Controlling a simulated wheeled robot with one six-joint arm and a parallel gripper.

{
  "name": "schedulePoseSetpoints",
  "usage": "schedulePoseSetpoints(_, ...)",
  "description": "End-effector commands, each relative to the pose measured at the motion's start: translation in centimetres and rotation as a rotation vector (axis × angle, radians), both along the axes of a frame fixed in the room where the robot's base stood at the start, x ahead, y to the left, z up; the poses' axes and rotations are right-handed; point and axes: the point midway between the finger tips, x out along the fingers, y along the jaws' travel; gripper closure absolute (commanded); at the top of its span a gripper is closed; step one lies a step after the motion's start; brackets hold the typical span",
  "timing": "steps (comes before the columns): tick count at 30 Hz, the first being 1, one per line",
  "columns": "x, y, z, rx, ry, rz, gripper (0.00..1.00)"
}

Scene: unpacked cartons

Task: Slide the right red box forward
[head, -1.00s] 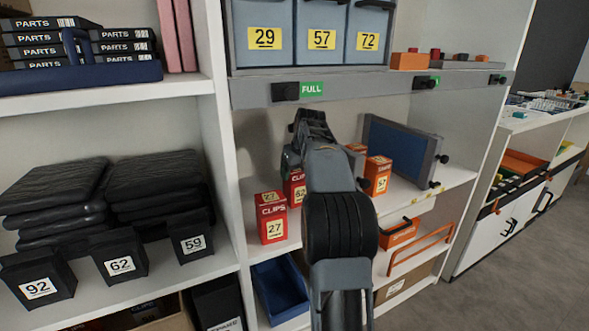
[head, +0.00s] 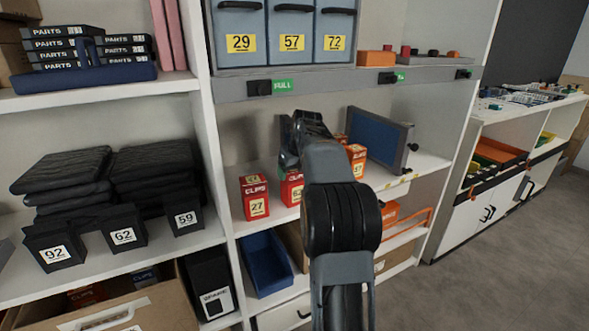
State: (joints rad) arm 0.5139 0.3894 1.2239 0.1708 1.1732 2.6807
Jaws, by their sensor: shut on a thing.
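The right red box (head: 291,189), marked CLIPS with a yellow number label, stands upright on the middle shelf (head: 266,227). My forearm hides its right side. The left red box (head: 255,197), labelled 27, stands just to its left, a little apart. My gripper (head: 287,160) is at the top and back of the right red box, shut on it. Its fingertips are mostly hidden behind the wrist and the box.
Orange boxes (head: 357,161) stand right of my arm, partly hidden, before a blue-faced panel (head: 377,139). A rail with black clips (head: 330,85) crosses above. A blue bin (head: 266,264) sits below. Shelf to the left box's left is narrow, ending at an upright (head: 212,150).

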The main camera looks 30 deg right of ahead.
Motion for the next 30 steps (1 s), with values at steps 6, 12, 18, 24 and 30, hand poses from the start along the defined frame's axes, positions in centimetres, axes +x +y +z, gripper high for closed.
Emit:
schedulePoseSetpoints(6,0.1,0.29,0.08,-0.001,-0.001,0.004,0.58)
schedulePoseSetpoints(12,0.14,0.38,0.04,-0.001,-0.002,0.005,0.58)
schedulePoseSetpoints(18,0.11,0.34,0.03,-0.001,-0.001,0.004,0.58)
schedulePoseSetpoints(24,0.08,0.25,0.04,0.0,-0.001,0.002,0.1)
schedulePoseSetpoints(30,0.05,0.14,0.02,0.0,-0.001,0.001,0.0)
